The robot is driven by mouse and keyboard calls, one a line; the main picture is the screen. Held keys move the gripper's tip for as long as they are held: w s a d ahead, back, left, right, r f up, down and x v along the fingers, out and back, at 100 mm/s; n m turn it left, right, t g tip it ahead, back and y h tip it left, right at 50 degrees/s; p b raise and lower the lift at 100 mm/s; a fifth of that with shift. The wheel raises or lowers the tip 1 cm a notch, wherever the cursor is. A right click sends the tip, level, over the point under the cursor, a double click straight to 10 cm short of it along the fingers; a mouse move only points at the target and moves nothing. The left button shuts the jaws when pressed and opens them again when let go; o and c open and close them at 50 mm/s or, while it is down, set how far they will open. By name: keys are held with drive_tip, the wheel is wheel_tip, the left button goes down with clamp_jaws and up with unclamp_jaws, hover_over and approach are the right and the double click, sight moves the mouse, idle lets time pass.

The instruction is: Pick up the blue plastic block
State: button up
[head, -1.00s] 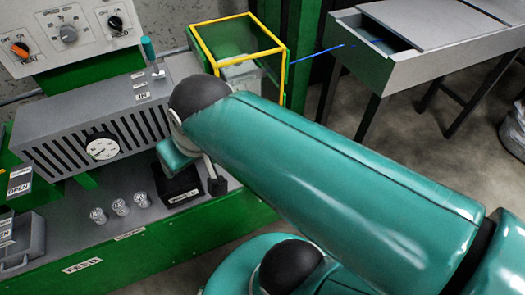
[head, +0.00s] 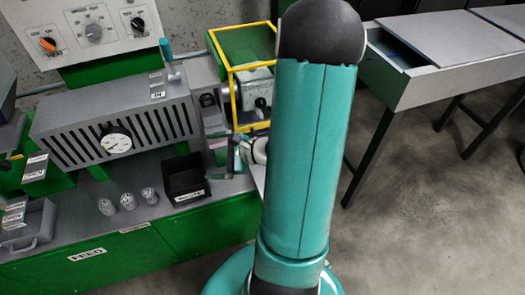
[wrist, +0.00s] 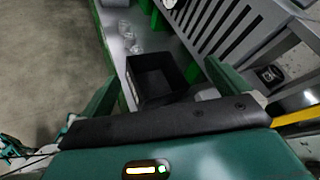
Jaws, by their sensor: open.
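I cannot make out a blue plastic block in either view. My gripper (head: 219,154) is open in front of the green machine bench, right of a black bin (head: 184,177). In the wrist view my gripper (wrist: 162,80) shows its two green fingers spread wide, with nothing between them close up. The black bin also shows beyond the fingers in the wrist view (wrist: 150,72). It looks empty there. My raised arm hides part of the head view's middle.
A grey vented box with a gauge (head: 117,143) stands behind the bin. Several clear glasses (head: 127,201) stand left of it. A yellow-framed case (head: 233,98) is behind my gripper. A grey table with an open compartment (head: 440,85) is right, with clear floor in front.

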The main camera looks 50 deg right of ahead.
drive_tip(key=s+d+f+m+h, duration=0.4)
drive_tip(key=d+f+m, duration=0.1)
drive_tip(key=d+m, duration=0.1)
drive_tip(key=s+d+f+m+h, duration=0.4)
drive_tip(key=s+d+f+m, duration=0.1)
drive_tip(key=d+f, duration=0.1)
drive_tip(key=s+d+f+m+h, duration=0.4)
drive_tip(key=d+f+m+h, duration=0.1)
drive_tip(key=d+f+m, duration=0.1)
drive_tip(key=shift+s+f+m, duration=0.1)
drive_tip(key=shift+s+m, duration=0.15)
drive_tip(key=shift+m, duration=0.05)
drive_tip(key=shift+d+f+g, duration=0.2)
drive_tip(key=shift+f+g, duration=0.05)
drive_tip(key=shift+g, duration=0.15)
drive_tip(key=x, duration=0.8)
drive_tip(key=shift+r, duration=0.2)
drive_tip(key=shift+w+r+x, duration=0.15)
drive_tip(key=shift+x, duration=1.25)
drive_tip(key=shift+w+r+x, duration=0.1)
drive_tip(key=shift+r+x, duration=0.05)
drive_tip(key=shift+x, duration=1.2)
drive_tip(key=shift+a, duration=0.2)
drive_tip(key=c, duration=1.1)
drive_tip(key=shift+c, duration=0.2)
drive_tip(key=shift+r, duration=0.15)
